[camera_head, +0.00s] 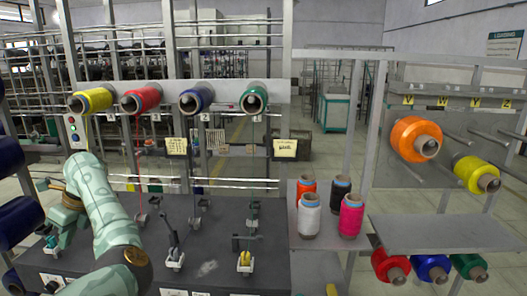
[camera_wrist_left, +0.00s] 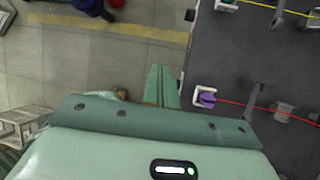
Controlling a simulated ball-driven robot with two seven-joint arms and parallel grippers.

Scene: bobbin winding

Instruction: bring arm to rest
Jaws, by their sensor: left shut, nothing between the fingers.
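My left arm (camera_head: 105,215) rises from the bottom of the head view at the left and bends down beside the dark winding table (camera_head: 210,245). In the left wrist view my left gripper (camera_wrist_left: 161,87) has its two green fingers side by side, shut and empty. It is over the tiled floor, just left of the table's edge. A purple piece in a white holder (camera_wrist_left: 205,97) sits on the table to the right of the fingers, apart from them, with a red thread running from it. My right gripper is not seen.
Yellow, red, blue and green spools (camera_head: 142,98) hang on the rail behind the table. Several upright cones (camera_head: 309,215) stand on a side shelf. Orange (camera_head: 414,138) and yellow (camera_head: 474,173) spools are on the right rack. Open floor lies left of the table.

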